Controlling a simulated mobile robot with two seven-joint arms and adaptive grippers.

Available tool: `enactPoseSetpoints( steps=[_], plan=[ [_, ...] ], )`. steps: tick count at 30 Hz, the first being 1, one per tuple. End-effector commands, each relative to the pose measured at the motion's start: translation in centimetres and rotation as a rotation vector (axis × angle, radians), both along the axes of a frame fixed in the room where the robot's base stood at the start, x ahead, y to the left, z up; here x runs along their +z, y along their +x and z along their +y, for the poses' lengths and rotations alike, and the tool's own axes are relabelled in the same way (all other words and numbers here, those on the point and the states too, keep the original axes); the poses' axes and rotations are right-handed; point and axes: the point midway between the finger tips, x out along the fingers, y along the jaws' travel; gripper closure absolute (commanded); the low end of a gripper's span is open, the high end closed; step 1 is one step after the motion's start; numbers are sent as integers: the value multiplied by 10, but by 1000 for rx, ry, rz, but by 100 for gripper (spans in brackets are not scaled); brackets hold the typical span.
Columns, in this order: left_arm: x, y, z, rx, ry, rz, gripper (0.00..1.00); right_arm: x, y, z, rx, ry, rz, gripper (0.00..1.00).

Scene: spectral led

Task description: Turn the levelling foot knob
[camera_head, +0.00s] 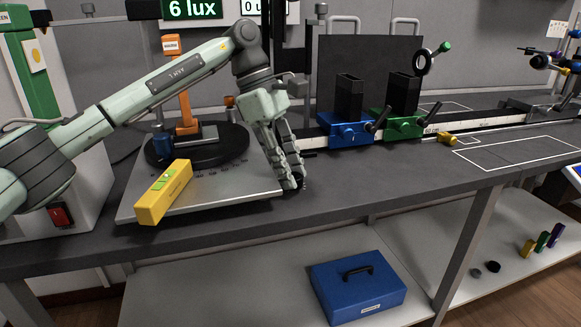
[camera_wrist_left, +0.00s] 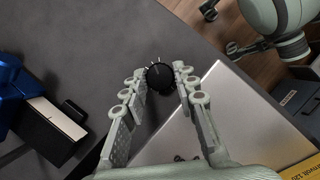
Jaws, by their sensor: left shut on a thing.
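The levelling foot knob (camera_wrist_left: 160,76) is a round black knob with pale marks around it, at the corner of the grey metal plate (camera_head: 228,196). My left gripper (camera_head: 297,185) points down at the plate's right front corner. In the left wrist view, its two fingers (camera_wrist_left: 162,78) stand on either side of the knob and are shut on it. In the head view the fingers hide most of the knob. My right gripper is in neither view.
A yellow spirit level (camera_head: 164,192) lies on the plate, in front of a black round turntable (camera_head: 225,150) with an orange post. Blue (camera_head: 349,130) and green (camera_head: 402,125) carriages stand on a rail behind. A blue case (camera_head: 357,287) is on the lower shelf. The front tabletop is clear.

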Motion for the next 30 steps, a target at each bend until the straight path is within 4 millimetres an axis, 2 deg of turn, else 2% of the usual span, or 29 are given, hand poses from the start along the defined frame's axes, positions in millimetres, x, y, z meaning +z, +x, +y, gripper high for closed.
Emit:
enactPoseSetpoints(
  steps=[2, 3, 8, 20, 30],
  plan=[
    [1, 0, 0, 1, -1, -2, 100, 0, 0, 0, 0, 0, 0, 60],
    [1, 0, 0, 1, -1, -2, 69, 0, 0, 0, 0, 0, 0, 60],
    [1, 0, 0, 2, -1, -1, 50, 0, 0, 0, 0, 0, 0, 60],
    [5, 1, 2, 2, 1, -1, 50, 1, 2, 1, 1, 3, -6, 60],
    [51, 9, 19, 3, -1, -2, 50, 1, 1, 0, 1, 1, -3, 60]
  ],
)
